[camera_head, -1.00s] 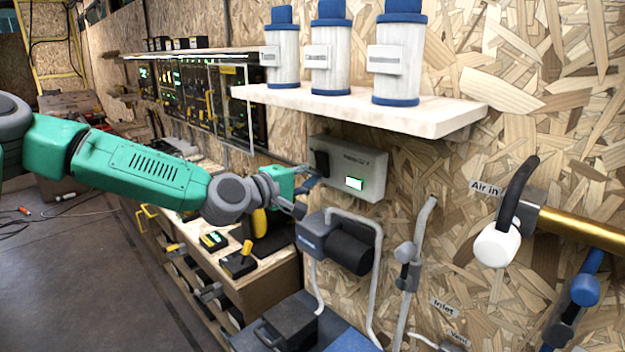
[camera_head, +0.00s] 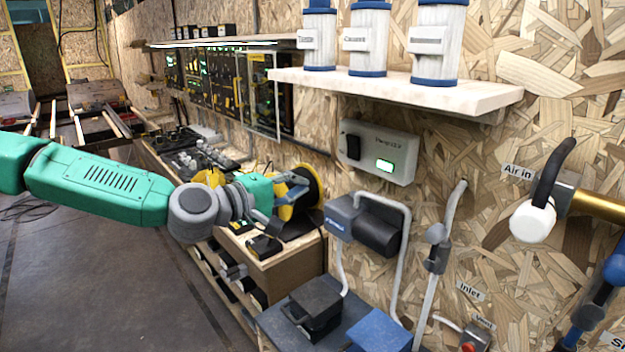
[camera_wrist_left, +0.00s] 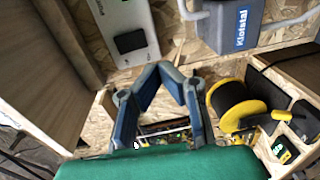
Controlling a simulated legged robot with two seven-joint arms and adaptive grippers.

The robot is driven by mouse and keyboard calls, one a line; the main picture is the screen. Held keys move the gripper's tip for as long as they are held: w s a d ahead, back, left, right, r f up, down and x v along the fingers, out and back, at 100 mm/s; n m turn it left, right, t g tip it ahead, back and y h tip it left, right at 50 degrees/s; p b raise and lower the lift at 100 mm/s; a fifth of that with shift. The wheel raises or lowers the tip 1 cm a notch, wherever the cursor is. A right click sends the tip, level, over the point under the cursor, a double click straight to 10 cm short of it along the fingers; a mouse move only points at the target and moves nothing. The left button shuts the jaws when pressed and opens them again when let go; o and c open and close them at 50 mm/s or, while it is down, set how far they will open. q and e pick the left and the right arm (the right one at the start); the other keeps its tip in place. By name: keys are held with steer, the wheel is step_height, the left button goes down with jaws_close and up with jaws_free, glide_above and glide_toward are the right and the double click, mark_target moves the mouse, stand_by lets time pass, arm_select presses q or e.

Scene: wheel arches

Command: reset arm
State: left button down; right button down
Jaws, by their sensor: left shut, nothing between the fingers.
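My left arm, green and grey, comes in from the left in the head view. Its gripper (camera_head: 277,218) is over the wooden workbench, in front of the yellow-and-black spool and left of the grey pump unit. In the left wrist view the blue fingers of my left gripper (camera_wrist_left: 163,72) meet at their tips, shut and empty. They are apart from the wall box and the spool. My right gripper is not in view.
A grey control box (camera_head: 378,154) with a lit green screen hangs on the chipboard wall. A grey pump unit (camera_head: 367,222) is below it. A shelf (camera_head: 400,91) holds several white-and-blue canisters. The spool (camera_head: 302,190) stands on the workbench (camera_head: 285,262). Open floor lies left.

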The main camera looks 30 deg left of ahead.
arm_select(q)
steer(key=s+d+f+m+g, duration=0.2)
steer(key=s+d+f+g, duration=0.15)
steer(key=f, duration=0.45)
steer(key=s+d+f+m+g, duration=0.25)
steer(key=s+f, duration=0.25)
steer(key=f, duration=0.3)
steer(key=s+d+f+m+g, duration=0.2)
steer(key=s+d+f+g, duration=0.15)
steer(key=f, duration=0.55)
steer(key=s+a+f+m+g+y, duration=0.1)
steer(key=s+f+m+g+y, duration=0.1)
steer(key=s+f, duration=0.2)
steer(key=s+a+f+m+g+y+b, duration=0.1)
steer(key=s+f, duration=0.4)
steer(key=s, duration=0.5)
steer(key=s+a+f+m+g+y, duration=0.2)
steer(key=s+a+f+m, duration=0.1)
steer(key=s, duration=0.5)
steer(key=shift+a+f+m+g+y, duration=0.25)
steer(key=shift+f+m+g+y, duration=0.15)
steer(key=shift+f+m, duration=0.5)
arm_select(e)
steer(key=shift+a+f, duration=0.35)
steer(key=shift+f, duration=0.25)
arm_select(q)
steer(key=shift+r, duration=0.15)
